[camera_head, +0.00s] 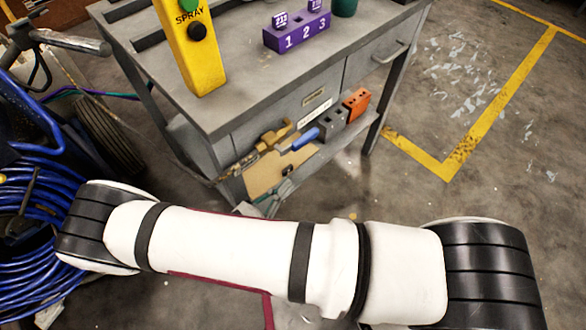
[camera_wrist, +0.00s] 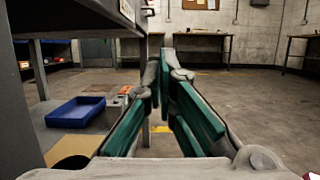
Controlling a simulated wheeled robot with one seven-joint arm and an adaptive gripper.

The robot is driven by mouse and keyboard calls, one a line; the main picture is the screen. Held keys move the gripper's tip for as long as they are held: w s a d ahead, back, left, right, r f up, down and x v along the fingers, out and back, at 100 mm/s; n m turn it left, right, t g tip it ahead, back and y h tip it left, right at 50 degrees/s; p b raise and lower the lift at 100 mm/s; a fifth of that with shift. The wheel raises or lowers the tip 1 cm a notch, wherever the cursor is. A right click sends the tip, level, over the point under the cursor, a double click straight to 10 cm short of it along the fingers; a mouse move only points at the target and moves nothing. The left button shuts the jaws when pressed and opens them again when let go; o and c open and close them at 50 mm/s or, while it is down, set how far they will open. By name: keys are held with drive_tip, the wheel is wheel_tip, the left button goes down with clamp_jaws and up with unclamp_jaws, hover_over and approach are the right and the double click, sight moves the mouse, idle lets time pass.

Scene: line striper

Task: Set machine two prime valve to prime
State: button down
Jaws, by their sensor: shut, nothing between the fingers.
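No prime valve can be made out in either view, and no machine marked two. Part of a wheeled machine (camera_head: 92,125) with coiled blue hose (camera_head: 35,215) is at the left edge of the head view; its number is not visible. My gripper (camera_wrist: 163,74) shows in the wrist view with green-padded fingers, shut and empty, pointing across the room beside a grey bench leg and shelf.
A grey workbench (camera_head: 240,105) holds a yellow SPRAY control box (camera_head: 190,45) and a purple rack (camera_head: 297,32) numbered 1, 2, 3. Tools lie on its lower shelf. A blue tray (camera_wrist: 76,112) is left of my gripper. Open floor (camera_wrist: 255,105) lies to the right.

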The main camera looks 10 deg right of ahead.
drive_tip(key=shift+s+a+f, duration=0.35)
drive_tip(key=shift+a+f, duration=0.2)
